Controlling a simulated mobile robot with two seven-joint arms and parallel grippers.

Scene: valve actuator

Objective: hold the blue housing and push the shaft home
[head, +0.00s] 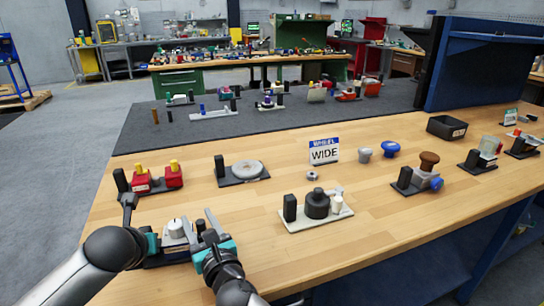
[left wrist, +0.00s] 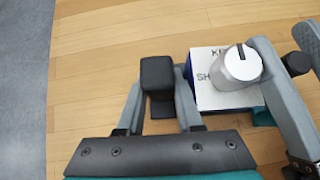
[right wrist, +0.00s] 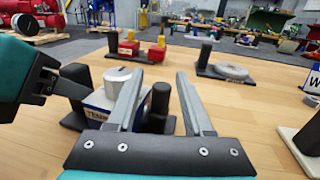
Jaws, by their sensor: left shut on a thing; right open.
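The blue housing (left wrist: 189,70) has a white lettered top and a silver slotted round knob (left wrist: 237,66). In the head view its white top (head: 177,229) shows between my two grippers. My left gripper (left wrist: 160,85) is shut on a square black post (left wrist: 157,75) beside the housing. My right gripper (right wrist: 157,88) is open. Its fingers stand either side of a dark upright cylinder (right wrist: 161,100) next to the housing; I cannot tell if they touch it. I cannot tell which part is the shaft. My arms hide much of the base.
A red block with yellow knobs (head: 172,176) and a plate with a grey disc (head: 247,170) stand behind. A pale plate with dark cylinders (head: 318,217) stands to the right. A "WIDE" sign (head: 324,154) stands farther back. Clear wood lies at the front right.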

